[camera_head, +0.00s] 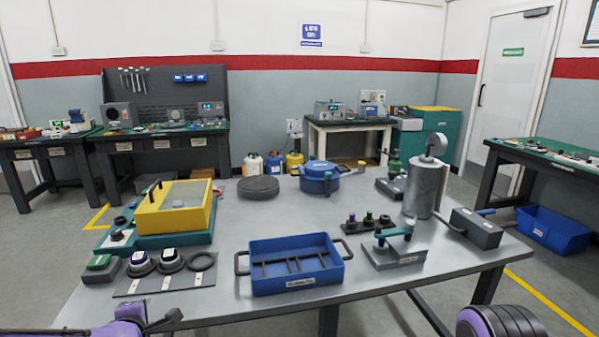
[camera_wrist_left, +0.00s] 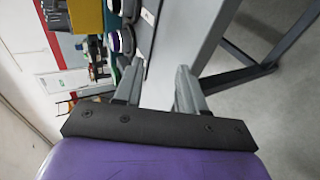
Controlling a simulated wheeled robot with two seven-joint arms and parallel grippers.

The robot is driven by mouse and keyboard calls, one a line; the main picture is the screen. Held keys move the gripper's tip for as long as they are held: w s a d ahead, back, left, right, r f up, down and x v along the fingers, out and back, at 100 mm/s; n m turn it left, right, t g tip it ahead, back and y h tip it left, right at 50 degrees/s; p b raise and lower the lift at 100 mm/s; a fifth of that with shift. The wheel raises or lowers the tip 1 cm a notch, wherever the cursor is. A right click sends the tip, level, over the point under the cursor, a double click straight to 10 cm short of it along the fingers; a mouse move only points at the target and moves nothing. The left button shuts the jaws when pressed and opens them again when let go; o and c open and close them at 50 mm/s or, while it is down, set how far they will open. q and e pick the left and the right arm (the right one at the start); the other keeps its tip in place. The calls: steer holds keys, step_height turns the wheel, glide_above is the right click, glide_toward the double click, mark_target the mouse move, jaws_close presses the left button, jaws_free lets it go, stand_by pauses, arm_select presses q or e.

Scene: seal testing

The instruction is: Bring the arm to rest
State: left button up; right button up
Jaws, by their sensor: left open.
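My left arm, purple, shows at the bottom left of the head view, with its dark gripper (camera_head: 160,322) low at the front edge of the grey table (camera_head: 215,312). In the left wrist view my left gripper (camera_wrist_left: 158,86) has its two grey fingers apart, with nothing between them. The table edge lies beyond the fingers there, and they look clear of everything on it. My right arm (camera_head: 500,322) shows only as a purple and black link at the bottom right of the head view. My right gripper is out of the frame.
A blue tray (camera_head: 297,283) with handles stands near the front edge. Left of it are a mat with round seals (camera_head: 202,261) and a yellow box (camera_head: 176,222). A gauge cylinder (camera_head: 426,188) and a blue pot (camera_head: 319,184) stand further back. Floor shows in front of the table.

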arm_select(q)
steer(key=s+d+f+m+g+h, duration=0.1)
steer(key=s+d+f+m+g, duration=0.2)
steer(key=s+f, duration=0.45)
steer(key=s+d+f+m+g, duration=0.1)
steer(key=s+d+f+m, duration=0.2)
steer(key=s+f+m, duration=0.45)
steer(key=s+f+m+g, duration=0.2)
steer(key=s+f, duration=0.4)
steer(key=s, duration=0.3)
steer(key=s+f+m+g, duration=0.2)
steer(key=s+f, duration=0.4)
steer(key=s, duration=0.3)
steer(key=shift+s, duration=0.3)
steer(key=shift+o, duration=0.2)
steer(key=shift+a+m, duration=0.1)
steer(key=shift+m, duration=0.15)
